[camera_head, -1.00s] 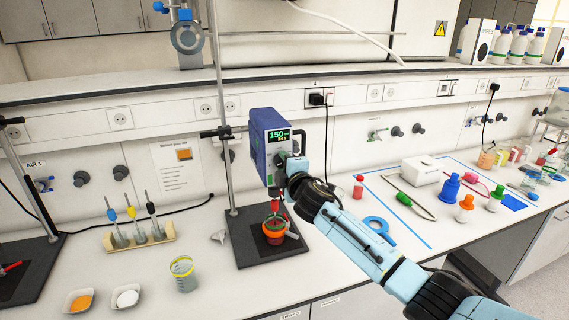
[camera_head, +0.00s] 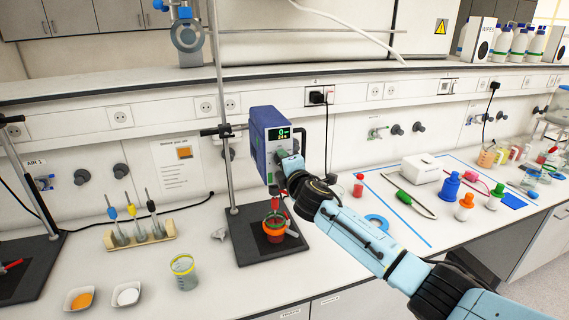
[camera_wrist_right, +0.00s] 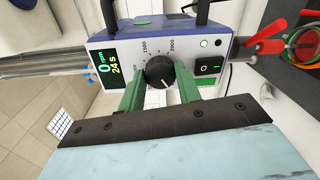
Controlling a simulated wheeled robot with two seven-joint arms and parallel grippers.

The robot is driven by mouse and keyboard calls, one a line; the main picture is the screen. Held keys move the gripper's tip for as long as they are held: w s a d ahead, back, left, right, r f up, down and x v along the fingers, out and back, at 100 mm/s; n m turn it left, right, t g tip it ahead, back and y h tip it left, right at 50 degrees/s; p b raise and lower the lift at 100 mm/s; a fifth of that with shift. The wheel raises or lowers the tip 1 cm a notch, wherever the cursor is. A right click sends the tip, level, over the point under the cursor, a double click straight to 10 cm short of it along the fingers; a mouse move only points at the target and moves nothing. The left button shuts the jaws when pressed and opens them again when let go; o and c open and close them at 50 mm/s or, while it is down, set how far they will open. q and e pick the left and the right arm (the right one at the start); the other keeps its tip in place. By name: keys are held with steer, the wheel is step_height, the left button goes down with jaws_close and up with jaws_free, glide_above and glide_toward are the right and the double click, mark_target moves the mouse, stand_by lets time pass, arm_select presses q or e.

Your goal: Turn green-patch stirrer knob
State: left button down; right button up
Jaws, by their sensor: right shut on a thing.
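The stirrer (camera_head: 266,142) is a blue and white box clamped to a stand, with its front facing right. In the right wrist view its black round knob (camera_wrist_right: 160,72) has a white pointer line and a numbered scale. Its display (camera_wrist_right: 112,68) reads 0 rpm and 24 s. A small green strip (camera_wrist_right: 143,21) shows on the housing above the knob. My right gripper (camera_wrist_right: 160,84) has its green fingers on either side of the knob, shut on it. In the head view my wrist (camera_head: 300,180) covers the knob. My left gripper is not in view.
Below the stirrer, a beaker of red liquid (camera_head: 275,228) stands on the dark base plate (camera_head: 245,248). A metal stand rod (camera_head: 218,100) is close behind. A small red-capped bottle (camera_head: 358,187) and blue tape (camera_head: 377,222) are right of my wrist.

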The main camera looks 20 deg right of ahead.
steer(key=o, duration=1)
steer(key=s+b, duration=0.1)
steer(key=s, duration=1.2)
steer(key=shift+s+d+r+b, duration=0.2)
steer(key=shift+d+r+b, duration=0.05)
steer(key=shift+b, duration=0.1)
